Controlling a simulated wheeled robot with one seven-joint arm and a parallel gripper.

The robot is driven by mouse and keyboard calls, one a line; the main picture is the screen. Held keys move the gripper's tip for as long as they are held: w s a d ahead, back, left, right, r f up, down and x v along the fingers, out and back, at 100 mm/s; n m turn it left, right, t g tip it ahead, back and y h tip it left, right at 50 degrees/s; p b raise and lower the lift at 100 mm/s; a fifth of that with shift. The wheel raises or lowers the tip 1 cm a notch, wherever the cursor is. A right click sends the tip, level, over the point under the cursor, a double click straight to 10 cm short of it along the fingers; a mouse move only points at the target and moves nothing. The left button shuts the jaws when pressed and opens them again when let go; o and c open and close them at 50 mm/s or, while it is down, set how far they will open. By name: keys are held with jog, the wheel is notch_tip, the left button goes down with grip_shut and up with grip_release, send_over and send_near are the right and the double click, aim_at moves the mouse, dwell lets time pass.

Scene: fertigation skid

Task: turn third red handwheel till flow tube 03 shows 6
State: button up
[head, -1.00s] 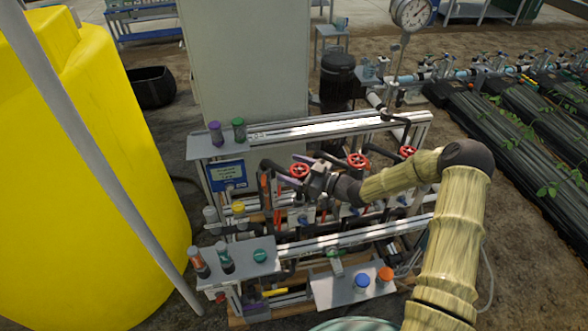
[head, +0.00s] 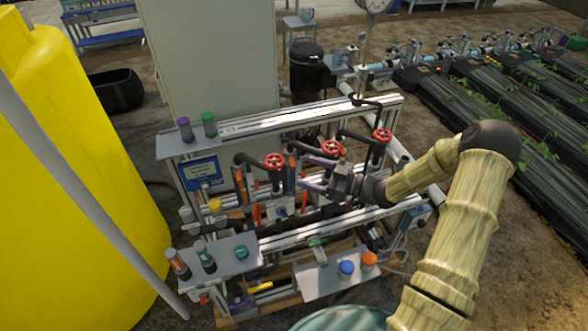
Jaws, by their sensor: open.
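Three red handwheels stand in a row along the skid: the left one (head: 274,160), the middle one (head: 331,148) and the right one (head: 382,135), which is third from the left. My gripper (head: 309,173) is open, its purple fingers pointing left. In the picture it lies below the middle handwheel, between it and the left one. It holds nothing that I can see. The third handwheel is to the right of and above my gripper, apart from it. Flow tube 03 and its reading cannot be made out; my arm and gripper cover part of the skid's front.
The upper rail (head: 290,121) runs behind the handwheels. A yellow tank (head: 80,170) stands left. A blue sign (head: 202,171) hangs at the skid's left end.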

jog(key=shift+v, duration=1.9)
jog(key=shift+s+f, duration=0.1)
dwell(0.3)
